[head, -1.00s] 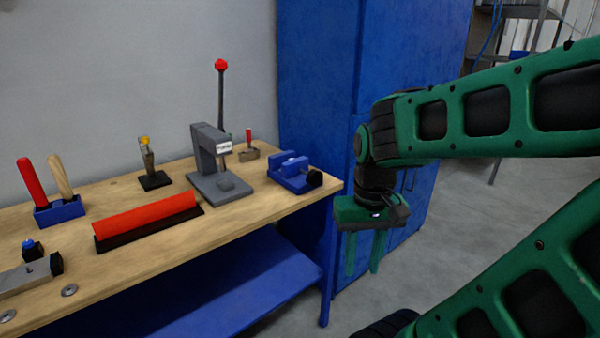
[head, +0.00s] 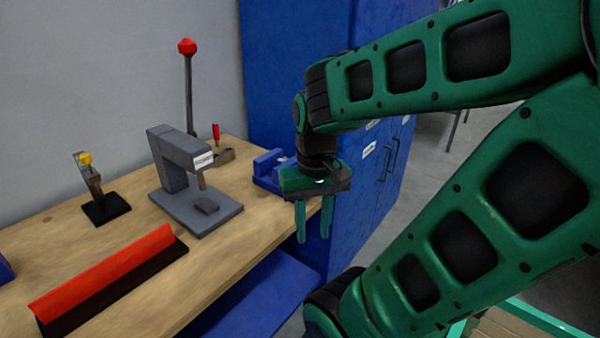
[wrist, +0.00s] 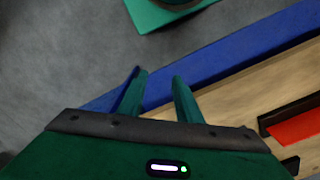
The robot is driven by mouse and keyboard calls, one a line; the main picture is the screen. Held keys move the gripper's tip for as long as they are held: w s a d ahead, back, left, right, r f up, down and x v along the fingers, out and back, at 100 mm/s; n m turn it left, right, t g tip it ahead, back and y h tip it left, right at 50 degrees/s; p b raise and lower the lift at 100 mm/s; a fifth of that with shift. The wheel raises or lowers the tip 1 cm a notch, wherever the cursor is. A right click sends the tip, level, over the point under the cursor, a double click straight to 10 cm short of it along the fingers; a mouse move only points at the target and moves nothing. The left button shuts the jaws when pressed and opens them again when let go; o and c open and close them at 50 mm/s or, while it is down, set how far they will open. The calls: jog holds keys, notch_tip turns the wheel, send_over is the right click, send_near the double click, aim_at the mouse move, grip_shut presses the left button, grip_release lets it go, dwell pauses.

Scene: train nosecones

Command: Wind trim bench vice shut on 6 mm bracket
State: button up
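A small blue bench vice (head: 262,174) sits at the right end of the wooden bench in the head view, partly hidden behind my gripper. I cannot tell from here how far its jaws are apart or whether a bracket is in them. No bracket can be made out. My gripper (head: 314,238) hangs pointing down at the bench's right front edge, in front of the vice. Its two green fingers are apart with nothing between them. They also show in the wrist view (wrist: 158,78), apart and empty.
A grey lever press (head: 178,165) with a red-knobbed lever stands left of the vice. A red-topped black bar (head: 110,270) lies along the front of the bench (head: 215,262). A yellow-tipped stand (head: 95,185) is farther left. A tall blue cabinet (head: 290,80) stands behind the bench end.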

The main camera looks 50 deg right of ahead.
jog(key=shift+w+d, duration=0.15)
jog(key=shift+d, duration=0.1)
jog(key=shift+o, duration=0.6)
jog(key=w+d+r+m, duration=0.3)
jog(key=w+d, duration=0.1)
jog(key=d, duration=0.1)
jog(key=w+d+r+m, duration=0.3)
jog(key=w+d+m, duration=0.1)
jog(key=d, duration=0.2)
jog(key=w+d+r+m, duration=0.3)
jog(key=w+d, duration=0.1)
jog(key=d, duration=0.1)
jog(key=shift+w+d+r+m, duration=0.1)
jog(key=shift+d+r+m, duration=0.2)
jog(key=shift+r, duration=0.05)
jog(key=shift+d+f, duration=0.1)
jog(key=shift+d, duration=0.05)
jog(key=shift+w+f, duration=0.1)
jog(key=shift+f, duration=0.25)
notch_tip(320, 180, down, 10)
jog(key=shift+r, duration=0.1)
